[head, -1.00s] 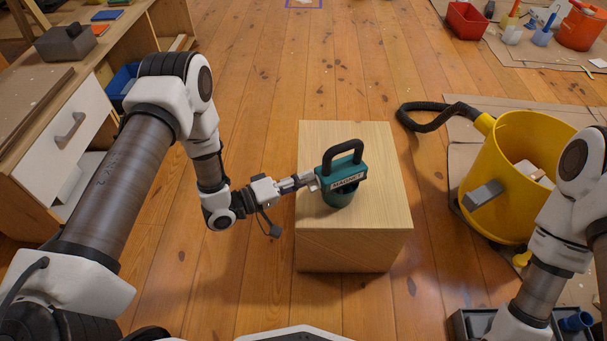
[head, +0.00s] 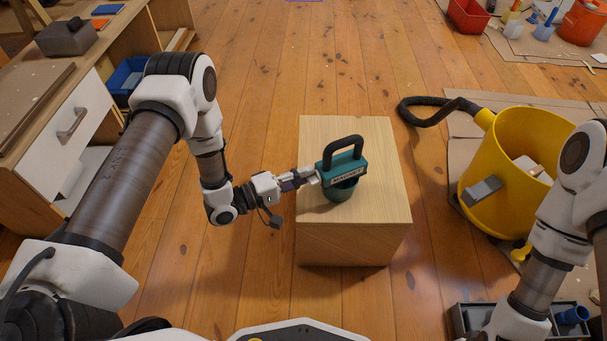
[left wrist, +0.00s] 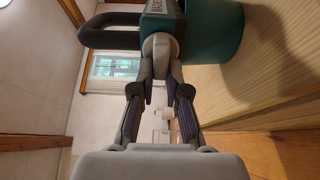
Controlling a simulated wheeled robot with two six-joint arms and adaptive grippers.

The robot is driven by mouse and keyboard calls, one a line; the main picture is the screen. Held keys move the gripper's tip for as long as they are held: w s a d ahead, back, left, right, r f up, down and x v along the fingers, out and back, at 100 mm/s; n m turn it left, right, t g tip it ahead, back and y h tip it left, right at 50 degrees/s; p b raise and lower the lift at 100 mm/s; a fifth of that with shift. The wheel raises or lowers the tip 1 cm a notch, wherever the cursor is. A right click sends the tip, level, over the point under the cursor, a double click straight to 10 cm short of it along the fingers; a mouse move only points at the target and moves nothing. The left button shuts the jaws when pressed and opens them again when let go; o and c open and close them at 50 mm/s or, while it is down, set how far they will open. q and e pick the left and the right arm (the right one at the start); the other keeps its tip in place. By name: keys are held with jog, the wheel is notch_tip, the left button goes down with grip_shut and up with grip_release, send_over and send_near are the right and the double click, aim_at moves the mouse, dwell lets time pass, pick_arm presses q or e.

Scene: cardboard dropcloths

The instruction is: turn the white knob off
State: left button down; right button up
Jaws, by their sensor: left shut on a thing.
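A teal lifting magnet (head: 343,172) with a black handle and a "MAGNET" label stands upright on a wooden block (head: 375,205). Its white knob (left wrist: 160,47) is on the side facing my left gripper. The knob looks pale grey and rounded in the left wrist view. My left gripper (head: 309,177) reaches the magnet from the left in the head view. Its two fingers (left wrist: 160,72) are shut on the knob, one on each side. In the head view the fingers mostly hide the knob. My right arm shows at the right edge, but its gripper is out of view.
A yellow bucket (head: 480,210) with a black hose (head: 432,115) stands right of the block. A workbench with a white drawer (head: 70,125) is at the left. A grey tray (head: 460,322) lies at the bottom right. The floor behind the block is clear.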

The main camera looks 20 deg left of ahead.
pick_arm(q)
jog(key=c, duration=1.2)
grip_release()
jog(key=shift+o, duration=0.2)
jog(key=v, duration=1.2)
